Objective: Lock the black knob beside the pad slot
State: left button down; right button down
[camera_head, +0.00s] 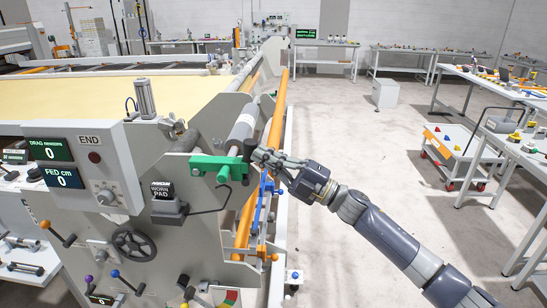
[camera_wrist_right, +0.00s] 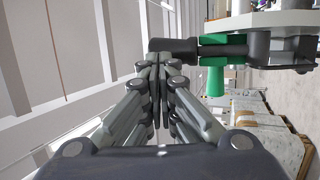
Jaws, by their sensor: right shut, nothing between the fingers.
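A black knob (camera_head: 248,150) stands at the right end of a green bracket (camera_head: 208,163) on the machine's end frame. In the right wrist view the black knob (camera_wrist_right: 173,45) is a short dark bar on a shaft that runs through the green bracket (camera_wrist_right: 213,60). My right gripper (camera_head: 260,155) is shut and empty, with its fingertips (camera_wrist_right: 160,58) right at the knob; I cannot tell whether they touch it. A black block labelled WORN PAD (camera_head: 162,189) sits in a grey holder (camera_head: 168,213) left of and below the bracket. My left gripper is not in view.
An orange rail (camera_head: 277,112) and a grey roller (camera_head: 241,130) run back beside the bracket. A blue part (camera_head: 262,205) lies below my gripper. A handwheel (camera_head: 134,245) and several coloured levers are lower left. Open floor lies right, with a cart (camera_head: 460,143) beyond.

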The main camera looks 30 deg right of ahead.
jog(key=shift+x, duration=0.8)
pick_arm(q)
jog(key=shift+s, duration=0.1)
pick_arm(e)
jog(key=shift+s+a+r, duration=0.1)
jog(key=shift+s+r, duration=0.05)
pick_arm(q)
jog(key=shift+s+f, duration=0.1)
